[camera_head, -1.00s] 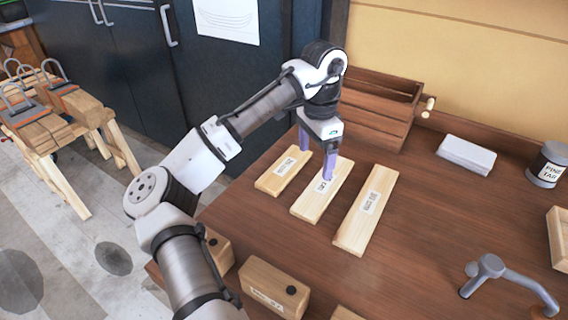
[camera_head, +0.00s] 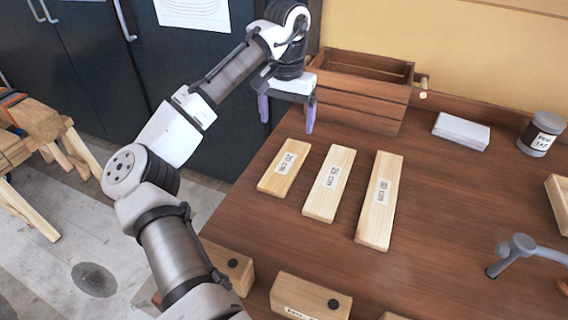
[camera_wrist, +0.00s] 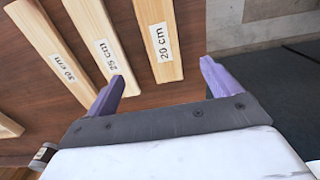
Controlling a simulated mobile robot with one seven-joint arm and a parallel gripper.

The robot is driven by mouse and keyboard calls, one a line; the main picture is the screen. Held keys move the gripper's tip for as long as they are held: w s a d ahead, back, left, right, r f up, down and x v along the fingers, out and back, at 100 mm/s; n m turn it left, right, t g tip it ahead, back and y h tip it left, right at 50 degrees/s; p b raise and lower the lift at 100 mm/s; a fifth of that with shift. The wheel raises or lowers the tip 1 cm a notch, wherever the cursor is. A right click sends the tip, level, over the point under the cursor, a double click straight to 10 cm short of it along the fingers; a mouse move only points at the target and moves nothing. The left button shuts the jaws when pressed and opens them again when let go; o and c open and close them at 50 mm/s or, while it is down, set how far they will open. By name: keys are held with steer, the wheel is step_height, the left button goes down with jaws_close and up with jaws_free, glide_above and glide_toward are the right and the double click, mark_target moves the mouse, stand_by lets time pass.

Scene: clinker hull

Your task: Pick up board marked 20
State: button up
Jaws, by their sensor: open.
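The board marked 20 cm (camera_head: 285,165) lies flat on the bench, the leftmost and shortest of three pale boards in the head view. It also shows in the wrist view (camera_wrist: 152,22), its near end between the fingertip directions. My gripper (camera_head: 287,113) is open and empty, above and just behind the far end of that board, near the bench's left edge. In the wrist view my gripper (camera_wrist: 165,85) has its purple fingers apart. The board marked 25 cm (camera_head: 329,184) lies to its right, and the board marked 30 cm (camera_head: 380,201) farther right.
A wooden crate (camera_head: 362,102) stands at the back of the bench, close to my gripper. A white block (camera_head: 461,131), a tar can (camera_head: 541,134) and a grey metal piece (camera_head: 518,247) stand right. Wooden blocks (camera_head: 310,297) lie in front. The bench between is clear.

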glide_above(286, 163)
steer(key=f, duration=0.8)
steer(key=shift+s+f+p, duration=0.1)
steer(key=shift+s+p, duration=0.2)
steer(key=shift+w+f+p, duration=0.15)
steer(key=shift+f+p, duration=0.4)
steer(key=shift+f, duration=0.8)
steer(key=shift+w+f+p, duration=0.15)
steer(key=shift+f+p, duration=0.4)
steer(key=shift+f, duration=0.75)
steer(key=c, duration=1.1)
